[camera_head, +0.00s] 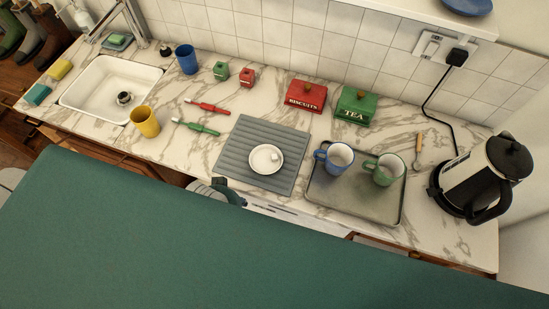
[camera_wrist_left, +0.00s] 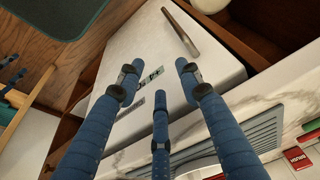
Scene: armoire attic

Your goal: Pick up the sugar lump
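The sugar lump (camera_head: 274,157) is a small white piece on a white saucer (camera_head: 262,168), which lies on a grey ribbed mat (camera_head: 240,143) on the counter. In the left wrist view the blue fingers of my left gripper (camera_wrist_left: 158,76) are spread open with nothing between them. They are in front of a white appliance front (camera_wrist_left: 170,50), below the counter edge. The mat (camera_wrist_left: 262,130) shows beyond the fingers; I cannot make out the lump there. In the head view a grey part, likely of my left arm, shows at the counter's front edge. My right gripper is not in view.
A tray (camera_head: 330,200) with a blue mug (camera_head: 338,160) and a green mug (camera_head: 384,170) stands right of the mat. Red and green tins (camera_head: 306,96) are behind. A kettle (camera_head: 485,175) is far right.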

